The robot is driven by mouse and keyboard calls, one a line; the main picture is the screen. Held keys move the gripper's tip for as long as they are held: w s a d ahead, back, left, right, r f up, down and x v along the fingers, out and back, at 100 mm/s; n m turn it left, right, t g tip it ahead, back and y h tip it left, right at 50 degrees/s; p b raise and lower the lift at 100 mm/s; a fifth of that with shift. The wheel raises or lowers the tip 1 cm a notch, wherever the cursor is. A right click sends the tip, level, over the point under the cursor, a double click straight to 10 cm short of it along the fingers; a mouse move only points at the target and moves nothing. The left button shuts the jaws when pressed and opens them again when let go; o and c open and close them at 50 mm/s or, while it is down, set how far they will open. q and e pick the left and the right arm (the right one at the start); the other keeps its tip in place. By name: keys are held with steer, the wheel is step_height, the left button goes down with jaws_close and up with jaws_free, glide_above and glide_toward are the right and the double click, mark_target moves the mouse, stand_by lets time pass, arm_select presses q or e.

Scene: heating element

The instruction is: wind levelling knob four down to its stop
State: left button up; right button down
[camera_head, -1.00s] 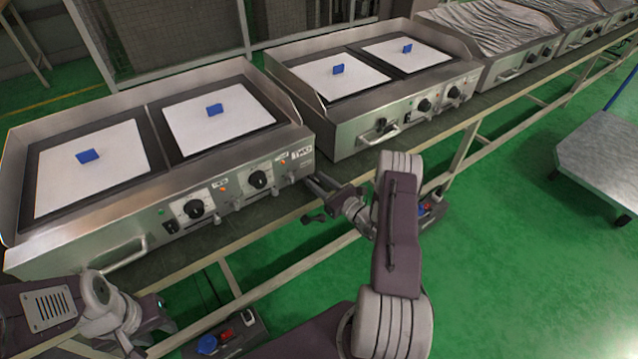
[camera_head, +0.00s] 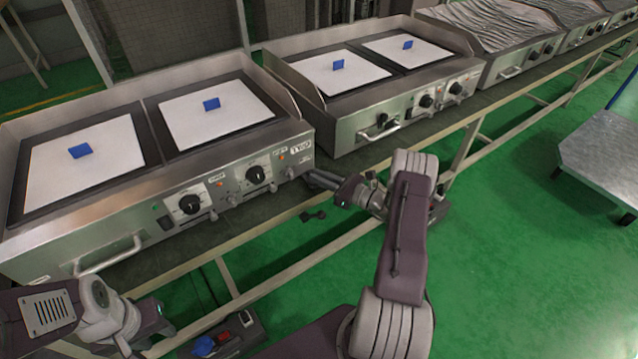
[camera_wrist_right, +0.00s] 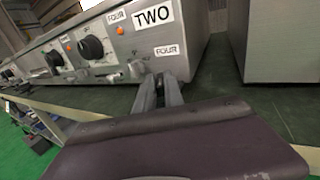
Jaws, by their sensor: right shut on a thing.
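The near griddle (camera_head: 235,185) bears a TWO label (camera_head: 300,148), which also shows in the wrist view (camera_wrist_right: 153,16). In the wrist view a FOUR label (camera_wrist_right: 167,50) sits low at the front panel's right corner. My right gripper (camera_wrist_right: 172,78) reaches in just below that label, its fingers close together. It is shut on levelling knob four, which the fingers hide. In the head view my right gripper (camera_head: 312,178) is at the griddle's lower right corner. My left gripper (camera_head: 150,322) is low at the left, apart from the griddle; its fingers cannot be made out.
A second griddle (camera_head: 380,120) stands to the right across a narrow gap, with covered ones (camera_head: 490,40) beyond. Dial knobs (camera_head: 255,174) and a front handle (camera_head: 108,255) stick out. A trolley (camera_head: 605,155) stands right.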

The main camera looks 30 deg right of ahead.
steer(key=n+g+y+b, duration=0.1)
steer(key=y+b, duration=0.1)
steer(key=b, duration=0.1)
steer(key=n+g+y+b, duration=0.2)
steer(key=b, duration=0.1)
steer(key=n+g+y+b, duration=0.2)
steer(key=b, duration=0.1)
steer(key=shift+w+d+f, duration=0.35)
steer(key=shift+d+f, duration=0.05)
steer(key=shift+w+r+n+g+y+b, duration=0.15)
steer(key=shift+n+g+y+b, duration=0.15)
steer(key=shift+g+b, duration=0.35)
steer(key=shift+r+n+g+y+b, duration=0.2)
steer(key=shift+n+g+b, duration=0.2)
steer(key=shift+b, duration=0.5)
steer(key=c, duration=1.4)
jaws_free()
steer(key=shift+c, duration=0.2)
